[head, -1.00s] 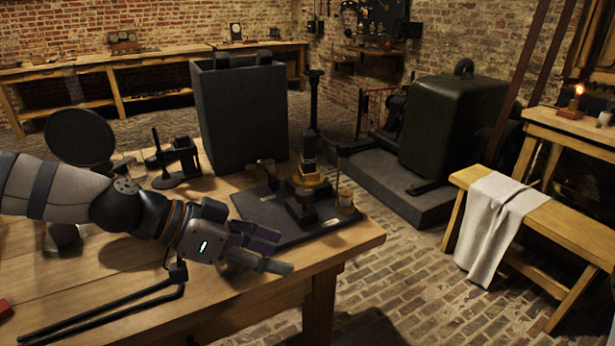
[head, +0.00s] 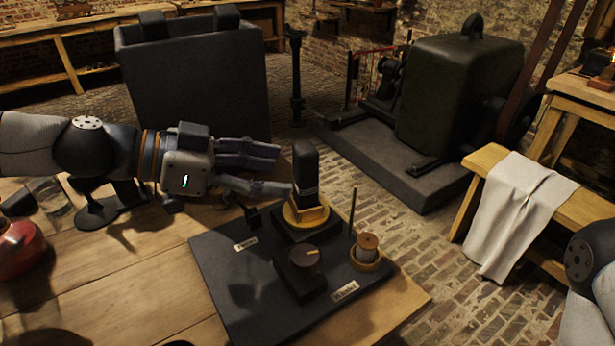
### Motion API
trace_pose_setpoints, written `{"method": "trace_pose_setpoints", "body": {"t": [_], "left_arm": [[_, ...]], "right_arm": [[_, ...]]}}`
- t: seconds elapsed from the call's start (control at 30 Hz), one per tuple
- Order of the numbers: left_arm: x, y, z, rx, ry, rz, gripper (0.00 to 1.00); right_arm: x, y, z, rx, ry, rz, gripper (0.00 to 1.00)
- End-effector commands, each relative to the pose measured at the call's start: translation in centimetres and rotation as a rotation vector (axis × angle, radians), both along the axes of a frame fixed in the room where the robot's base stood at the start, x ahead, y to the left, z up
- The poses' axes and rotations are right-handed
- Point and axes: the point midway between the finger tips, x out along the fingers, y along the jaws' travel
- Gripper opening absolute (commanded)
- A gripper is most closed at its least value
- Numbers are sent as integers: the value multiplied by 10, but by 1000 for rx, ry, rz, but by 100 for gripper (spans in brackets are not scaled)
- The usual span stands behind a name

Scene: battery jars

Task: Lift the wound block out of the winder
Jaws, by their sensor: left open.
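The winder is a dark base plate (head: 225,275) on the wooden table. A dark upright block (head: 305,168) stands on its round yellow turntable (head: 318,215), with a greyish band low on the block. My left gripper (head: 282,170) is open, with its fingers pointing right toward the block. The fingertips are close to the block's left side; I cannot tell whether they touch it. Nothing shows between the fingers. My right gripper is out of the picture; only part of my right arm shows at the right edge.
On the base plate are a dark knob box (head: 302,271), a small spool (head: 367,246) and a thin upright rod (head: 352,215). A large dark open box (head: 195,85) stands behind my left arm. A red rounded object (head: 20,250) is at the left.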

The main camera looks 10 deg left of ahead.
Motion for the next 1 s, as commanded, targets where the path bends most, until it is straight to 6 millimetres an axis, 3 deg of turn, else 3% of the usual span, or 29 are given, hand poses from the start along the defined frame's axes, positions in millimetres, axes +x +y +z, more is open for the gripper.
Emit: {"method": "trace_pose_setpoints", "body": {"t": [0.03,0.4,0.63,0.87,0.9,1.0], "left_arm": [[4,-5,-10,1,11,-1,57],[32,-49,-27,0,2,1,57],[34,-51,-23,-1,-4,2,57],[34,-51,-23,-1,-4,2,5],[34,-51,-23,-1,-4,2,0],[34,-51,-22,-1,-5,2,0]], "right_arm": [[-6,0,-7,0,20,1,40],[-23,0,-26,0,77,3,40],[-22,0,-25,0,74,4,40],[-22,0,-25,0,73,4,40],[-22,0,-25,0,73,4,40],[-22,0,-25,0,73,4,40]]}}
